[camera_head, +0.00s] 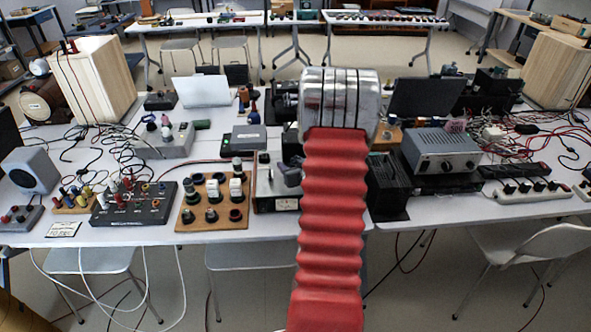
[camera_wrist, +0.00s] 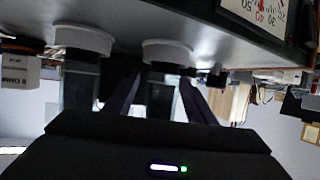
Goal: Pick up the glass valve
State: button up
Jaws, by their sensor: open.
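In the wrist view, two dark, glassy tubes with white collars extend from a dark grey surface: a left valve (camera_wrist: 80,85) and a middle valve (camera_wrist: 160,95). The picture appears upside down. My gripper (camera_wrist: 159,78) is open, its two dark fingers on either side of the middle valve. Whether they touch it is unclear. The left valve is outside the fingers. In the head view, my arm's red sleeve and chrome end hide part of the table, and I cannot make out the fingers or these two valves clearly.
A meter dial (camera_wrist: 262,12) is close to the valves, and a small labelled part (camera_wrist: 20,70) is at left. In the head view, a wooden board (camera_head: 185,221) with several sockets, a black panel (camera_head: 128,212) and a grey amplifier (camera_head: 440,150) crowd the table, with many cables.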

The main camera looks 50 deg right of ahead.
dwell(0.5)
jog(key=c, duration=1.2)
jog(key=shift+o, duration=0.2)
jog(key=shift+r, duration=0.1)
notch_tip(320, 180, up, 10)
dwell(0.5)
